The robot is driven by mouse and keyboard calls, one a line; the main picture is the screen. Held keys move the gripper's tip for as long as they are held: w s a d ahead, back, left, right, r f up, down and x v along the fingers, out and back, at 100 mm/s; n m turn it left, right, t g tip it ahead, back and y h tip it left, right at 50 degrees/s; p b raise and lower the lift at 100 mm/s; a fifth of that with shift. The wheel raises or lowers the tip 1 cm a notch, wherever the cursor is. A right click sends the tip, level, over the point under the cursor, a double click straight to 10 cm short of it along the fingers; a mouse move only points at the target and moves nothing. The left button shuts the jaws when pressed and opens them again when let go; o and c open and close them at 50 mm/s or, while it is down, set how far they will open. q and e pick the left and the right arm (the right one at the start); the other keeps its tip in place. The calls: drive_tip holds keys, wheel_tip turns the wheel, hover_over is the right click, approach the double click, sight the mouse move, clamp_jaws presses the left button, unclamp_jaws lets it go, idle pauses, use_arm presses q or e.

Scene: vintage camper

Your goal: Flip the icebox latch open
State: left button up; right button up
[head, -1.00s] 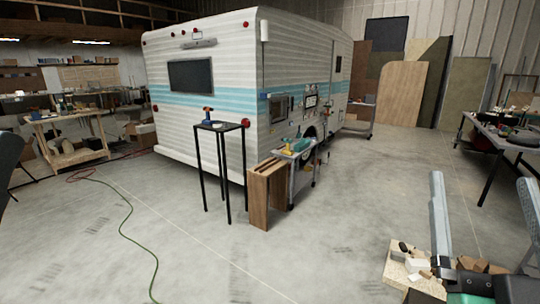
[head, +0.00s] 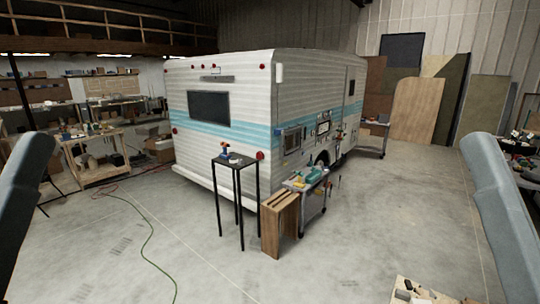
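The white camper (head: 225,150) with a blue stripe stands across the middle of the head view. On its right-hand side wall is a small framed hatch (head: 292,139), with a cluster of small panels and fittings (head: 325,127) farther along. I cannot tell which of these is the icebox, and no latch can be made out at this distance. Only grey links of my arms show at the left and right edges. Both grippers are out of view, well apart from the camper wall in the picture.
A tall black stand (head: 238,162) with a small tool on top, a wooden stool (head: 280,225) and a cart (head: 312,182) stand before the camper. A green hose (head: 150,240) crosses the floor. A board with small items (head: 420,290) is at lower right.

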use_arm(q)
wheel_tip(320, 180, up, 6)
drive_tip(key=p, duration=0.3)
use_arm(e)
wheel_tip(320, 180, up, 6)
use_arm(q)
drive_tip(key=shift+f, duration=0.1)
